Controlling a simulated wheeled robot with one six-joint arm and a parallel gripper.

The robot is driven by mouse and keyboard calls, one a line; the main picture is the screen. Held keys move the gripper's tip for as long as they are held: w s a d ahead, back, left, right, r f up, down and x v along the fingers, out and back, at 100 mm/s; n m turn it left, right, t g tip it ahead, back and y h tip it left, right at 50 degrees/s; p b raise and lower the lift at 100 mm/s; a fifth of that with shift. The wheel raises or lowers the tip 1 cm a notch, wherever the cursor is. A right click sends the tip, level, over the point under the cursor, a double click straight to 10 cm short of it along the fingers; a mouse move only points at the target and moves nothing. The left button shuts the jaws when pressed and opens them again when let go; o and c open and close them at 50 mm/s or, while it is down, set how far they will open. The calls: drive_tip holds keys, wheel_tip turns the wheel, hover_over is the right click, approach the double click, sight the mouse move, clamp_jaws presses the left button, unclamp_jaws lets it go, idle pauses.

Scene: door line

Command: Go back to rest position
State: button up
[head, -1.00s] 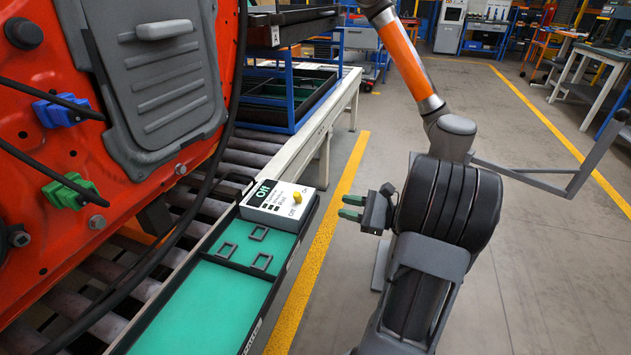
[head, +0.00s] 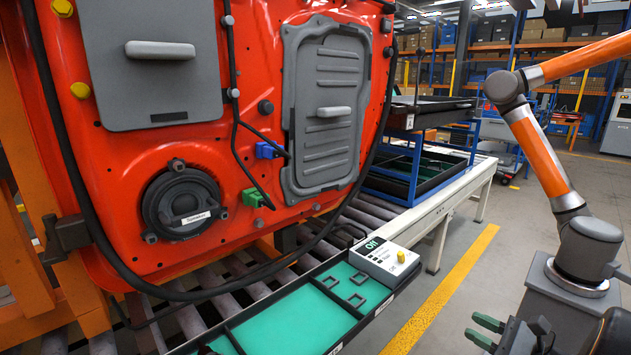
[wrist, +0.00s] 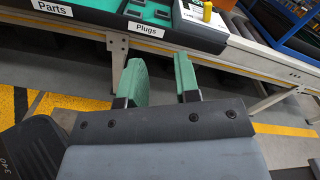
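My gripper (head: 481,334) is at the lower right of the head view, beside my folded arm and over the floor. In the wrist view its two green fingers (wrist: 161,82) stand apart with nothing between them, so it is open and empty. The orange and grey arm (head: 541,153) rises above it on the right side of the head view. The gripper is apart from the tray and the line.
A red door panel (head: 240,78) with a speaker (head: 184,200) fills the left. In front lies a tray with green compartments (head: 297,320) and a switch box (head: 385,260) reading "Off". The wrist view shows "Parts" and "Plugs" labels (wrist: 150,31). Floor (head: 490,270) is free on the right.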

drive_tip(key=s+a+r+n+g+h+p, duration=0.1)
drive_tip(key=s+a+r+n+g+p, duration=0.1)
drive_tip(key=a+r+n+g+p, duration=0.5)
drive_tip(key=s+a+r+n+g+h+p, duration=0.25)
drive_tip(key=a+p, duration=0.25)
drive_tip(key=a, duration=0.3)
drive_tip(key=s+a+r+n+h+p, duration=0.1)
drive_tip(key=s+r+n+h+p, duration=0.1)
drive_tip(key=r+n+h+p, duration=0.2)
drive_tip(key=s+a+r+n+h+p, duration=0.1)
drive_tip(key=r+n+h+p, duration=0.3)
drive_tip(key=r+n+p, duration=0.4)
wheel_tip(320, 180, up, 3)
drive_tip(key=shift+s+a+f+h, duration=0.2)
drive_tip(key=shift+s+a+h, duration=0.2)
drive_tip(key=shift+s, duration=0.25)
